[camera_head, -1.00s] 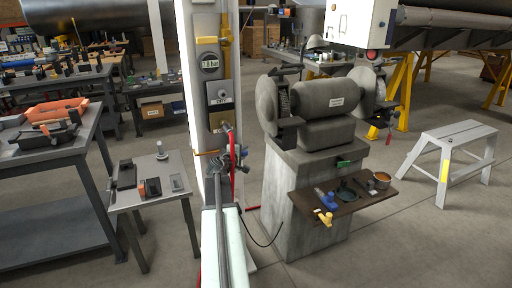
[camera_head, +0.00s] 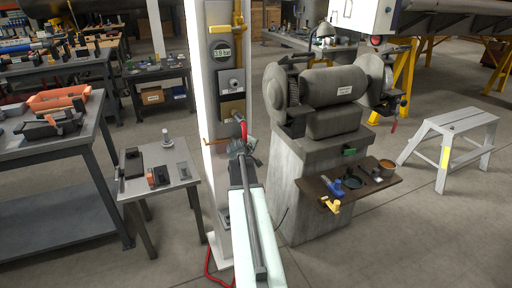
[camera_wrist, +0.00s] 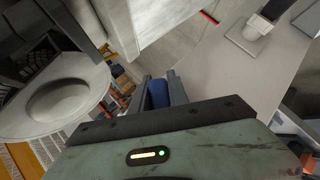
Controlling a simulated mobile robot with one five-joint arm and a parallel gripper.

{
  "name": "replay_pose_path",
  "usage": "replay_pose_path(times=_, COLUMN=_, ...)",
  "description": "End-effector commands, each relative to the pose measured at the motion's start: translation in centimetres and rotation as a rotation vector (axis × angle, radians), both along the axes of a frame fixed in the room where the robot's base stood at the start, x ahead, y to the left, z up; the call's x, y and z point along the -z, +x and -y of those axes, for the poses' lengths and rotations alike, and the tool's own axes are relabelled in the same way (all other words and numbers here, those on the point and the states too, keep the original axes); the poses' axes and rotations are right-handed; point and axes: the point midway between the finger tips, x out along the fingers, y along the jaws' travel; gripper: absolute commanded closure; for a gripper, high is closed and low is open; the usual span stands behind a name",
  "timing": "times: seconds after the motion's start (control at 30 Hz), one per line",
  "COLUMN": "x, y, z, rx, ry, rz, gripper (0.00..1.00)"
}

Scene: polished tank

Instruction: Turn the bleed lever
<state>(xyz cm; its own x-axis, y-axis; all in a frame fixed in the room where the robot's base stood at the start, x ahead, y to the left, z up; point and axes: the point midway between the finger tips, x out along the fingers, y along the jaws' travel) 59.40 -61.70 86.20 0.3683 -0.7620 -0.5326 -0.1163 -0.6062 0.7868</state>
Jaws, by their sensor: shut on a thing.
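A pale upright post carries a panel with a digital gauge (camera_head: 221,51), a grey box (camera_head: 232,83) below it and a brass-coloured plate lower down. My gripper (camera_head: 242,147) is at the post just below this plate, beside a red hose. In the wrist view my gripper (camera_wrist: 160,88) is shut on a blue piece, apparently the grip of the bleed lever (camera_wrist: 159,95), which lies between the two dark fingers. The rest of the lever is hidden behind my gripper in the head view.
A bench grinder (camera_head: 325,95) on a grey pedestal stands close to the right, with a small tool shelf (camera_head: 345,190). A small side table (camera_head: 160,180) stands to the left. A step stool (camera_head: 455,140) is farther right.

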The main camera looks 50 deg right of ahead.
Motion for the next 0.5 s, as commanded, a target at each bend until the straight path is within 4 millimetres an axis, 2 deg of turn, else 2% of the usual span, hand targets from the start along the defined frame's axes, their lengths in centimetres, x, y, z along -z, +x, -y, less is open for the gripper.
replay_pose_path(times=0.27, x=0.1, y=0.8, z=-0.7, rx=-0.011, ry=0.002, rz=-0.005, gripper=1.0)
replay_pose_path(times=0.3, x=0.1, y=1.0, z=-0.8, rx=-0.013, ry=0.001, rz=-0.003, gripper=0.77)
replay_pose_path(times=0.37, x=0.1, y=1.1, z=-0.9, rx=-0.016, ry=0.001, rz=-0.004, gripper=0.61)
replay_pose_path(times=0.5, x=0.0, y=1.3, z=-1.0, rx=-0.02, ry=0.0, rz=-0.002, gripper=0.59)
